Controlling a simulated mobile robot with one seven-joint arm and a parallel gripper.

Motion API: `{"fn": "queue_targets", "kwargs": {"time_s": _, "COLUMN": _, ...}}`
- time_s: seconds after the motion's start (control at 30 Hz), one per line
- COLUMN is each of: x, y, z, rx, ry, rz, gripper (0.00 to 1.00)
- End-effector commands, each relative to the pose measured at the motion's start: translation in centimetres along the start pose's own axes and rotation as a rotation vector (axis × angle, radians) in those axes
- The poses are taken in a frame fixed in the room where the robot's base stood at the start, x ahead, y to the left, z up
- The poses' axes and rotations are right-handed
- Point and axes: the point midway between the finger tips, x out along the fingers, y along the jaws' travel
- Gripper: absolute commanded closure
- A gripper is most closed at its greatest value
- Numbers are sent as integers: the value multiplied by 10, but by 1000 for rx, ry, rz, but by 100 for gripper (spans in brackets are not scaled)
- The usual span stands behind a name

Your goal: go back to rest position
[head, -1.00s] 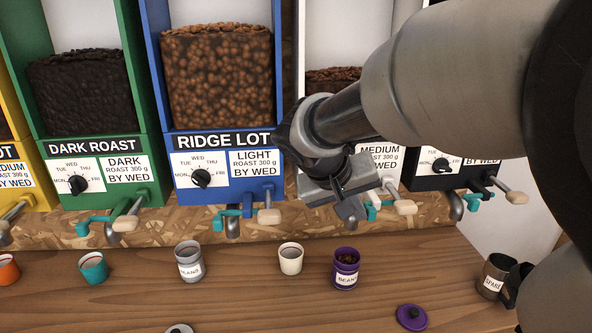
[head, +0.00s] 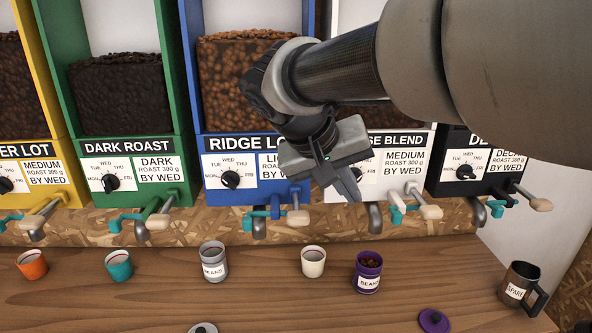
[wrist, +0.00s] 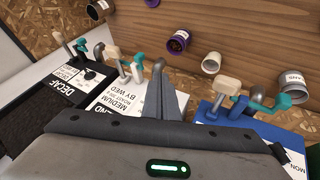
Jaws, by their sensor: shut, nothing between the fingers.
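My gripper (head: 345,183) is shut and empty. In the head view it hangs in the air in front of the blue Ridge Lot dispenser (head: 230,150) and the white blend dispenser (head: 407,160), above the counter. In the wrist view its closed fingers (wrist: 160,92) point toward the counter, with no object between them. My arm reaches in from the upper right and hides part of the dispensers behind it.
On the wooden counter (head: 270,310) stand an orange cup (head: 32,264), a teal cup (head: 119,265), a grey beans canister (head: 213,261), a white cup (head: 313,261), a purple canister with beans (head: 367,272) and a spare mug (head: 517,284). A purple lid (head: 433,321) lies in front. Levers jut from the dispensers.

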Motion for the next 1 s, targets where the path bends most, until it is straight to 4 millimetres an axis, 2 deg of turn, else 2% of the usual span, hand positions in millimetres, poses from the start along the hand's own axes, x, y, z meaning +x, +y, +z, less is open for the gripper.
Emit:
{"fn": "queue_targets", "kwargs": {"time_s": 0.3, "x": -1, "y": 0, "z": 0, "rx": 0, "ry": 0, "rz": -1, "gripper": 100}}
{"fn": "queue_targets", "kwargs": {"time_s": 0.4, "x": -5, "y": 9, "z": 7, "rx": 1, "ry": -12, "rz": -24, "gripper": 100}}
{"fn": "queue_targets", "kwargs": {"time_s": 0.47, "x": -11, "y": 19, "z": 19, "rx": -3, "ry": -27, "rz": -61, "gripper": 100}}
{"fn": "queue_targets", "kwargs": {"time_s": 0.6, "x": -28, "y": 44, "z": 66, "rx": -11, "ry": -57, "rz": -211, "gripper": 100}}
{"fn": "queue_targets", "kwargs": {"time_s": 0.7, "x": -40, "y": 51, "z": 99, "rx": -8, "ry": -42, "rz": -323, "gripper": 100}}
{"fn": "queue_targets", "kwargs": {"time_s": 0.8, "x": -48, "y": 51, "z": 123, "rx": 3, "ry": -7, "rz": -407, "gripper": 100}}
{"fn": "queue_targets", "kwargs": {"time_s": 1.0, "x": -54, "y": 46, "z": 143, "rx": 16, "ry": 48, "rz": -483, "gripper": 100}}
